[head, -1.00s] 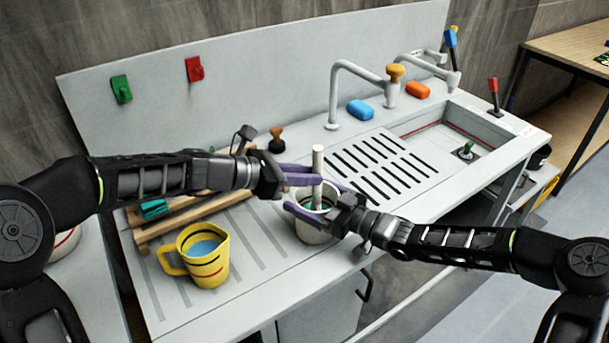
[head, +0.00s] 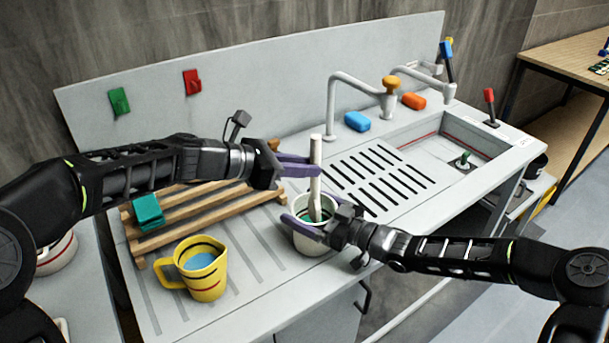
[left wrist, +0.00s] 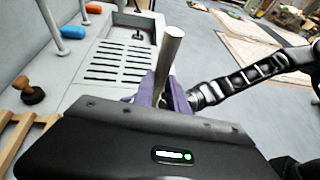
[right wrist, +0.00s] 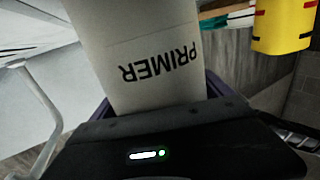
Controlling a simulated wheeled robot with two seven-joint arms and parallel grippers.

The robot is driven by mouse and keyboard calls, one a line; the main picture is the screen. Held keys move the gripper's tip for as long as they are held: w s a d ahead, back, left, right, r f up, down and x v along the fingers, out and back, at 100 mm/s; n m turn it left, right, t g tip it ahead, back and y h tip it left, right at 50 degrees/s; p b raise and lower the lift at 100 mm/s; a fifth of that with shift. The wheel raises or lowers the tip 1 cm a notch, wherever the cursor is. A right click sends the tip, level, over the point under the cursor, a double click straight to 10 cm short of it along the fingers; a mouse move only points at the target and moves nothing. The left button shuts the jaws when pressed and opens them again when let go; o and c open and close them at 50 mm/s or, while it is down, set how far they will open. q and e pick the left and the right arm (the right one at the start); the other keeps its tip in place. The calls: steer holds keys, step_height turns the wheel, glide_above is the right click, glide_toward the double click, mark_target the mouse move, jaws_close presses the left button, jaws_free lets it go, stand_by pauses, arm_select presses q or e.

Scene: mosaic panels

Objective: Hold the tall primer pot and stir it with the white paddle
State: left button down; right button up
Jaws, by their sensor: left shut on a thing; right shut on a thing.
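The white primer pot (head: 309,246) is upright over the counter's front part; I cannot tell whether its base touches the counter. PRIMER lettering shows on it in the right wrist view (right wrist: 150,35). My right gripper (head: 306,222) is shut around the pot near its rim. My left gripper (head: 304,165), above it, is shut on the white paddle (head: 316,150). The paddle is nearly upright, with its lower end inside the pot's mouth. Green shows inside the pot; the paddle's tip is hidden. The paddle's shaft also shows in the left wrist view (left wrist: 168,55).
A yellow mug (head: 207,283) with blue contents stands left of the pot. A wooden rack (head: 180,220) with a teal block (head: 148,212) lies behind it. The slotted drain (head: 378,178), sink (head: 455,150) and taps (head: 332,110) are to the right.

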arm_select(q)
step_height(320, 180, up, 9)
stand_by(0.8)
arm_select(e)
steer(key=o, duration=1.7)
steer(key=shift+d, duration=0.1)
steer(key=v, duration=1.2)
